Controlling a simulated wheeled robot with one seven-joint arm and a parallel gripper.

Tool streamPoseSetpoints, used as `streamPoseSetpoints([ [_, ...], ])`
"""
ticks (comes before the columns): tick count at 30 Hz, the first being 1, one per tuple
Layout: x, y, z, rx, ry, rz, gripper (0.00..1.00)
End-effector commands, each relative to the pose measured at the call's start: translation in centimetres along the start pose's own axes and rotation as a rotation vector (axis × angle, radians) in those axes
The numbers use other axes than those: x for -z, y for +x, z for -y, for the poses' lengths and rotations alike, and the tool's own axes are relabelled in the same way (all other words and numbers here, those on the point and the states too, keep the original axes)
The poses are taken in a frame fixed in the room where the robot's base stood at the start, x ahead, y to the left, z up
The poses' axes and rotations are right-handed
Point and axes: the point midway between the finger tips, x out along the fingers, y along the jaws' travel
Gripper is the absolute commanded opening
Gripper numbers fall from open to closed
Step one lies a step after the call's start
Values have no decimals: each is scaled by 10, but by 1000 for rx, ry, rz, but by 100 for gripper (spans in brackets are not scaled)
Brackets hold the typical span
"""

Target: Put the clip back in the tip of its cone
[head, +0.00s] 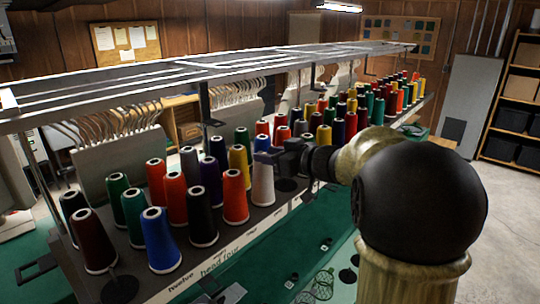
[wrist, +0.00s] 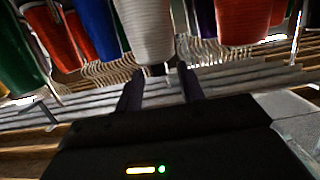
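A white cone (head: 263,184) stands upright at the front edge of the thread rack, at the right end of its near group. My gripper (head: 268,157) is at the tip of this cone, reaching in from the right. In the wrist view, where the cones hang upside down, the white cone (wrist: 147,30) points between my two dark fingers (wrist: 161,75). The fingers stand apart, one on each side of the tip. A small dark shape shows at the tip between them; I cannot tell whether it is the clip or the cone's hole.
An orange cone (head: 235,196) and a black cone (head: 200,218) stand left of the white one. A grey metal frame (head: 200,75) runs above the rows. A green surface (head: 290,255) with small items lies below the front edge. Open floor (head: 505,225) is at the right.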

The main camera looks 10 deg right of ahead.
Motion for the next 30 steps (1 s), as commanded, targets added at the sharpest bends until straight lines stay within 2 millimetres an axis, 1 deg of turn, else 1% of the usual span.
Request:
streamPoseSetpoints([
  [5, 0, -5, -1, -2, 0, -1, 38],
  [8, -1, -14, -1, -3, 0, -1, 38],
  [11, -2, -30, -1, -3, -2, -2, 38],
  [27, -2, -137, -1, -5, -2, -2, 38],
  [30, -2, -155, 0, -3, -1, -2, 38],
])
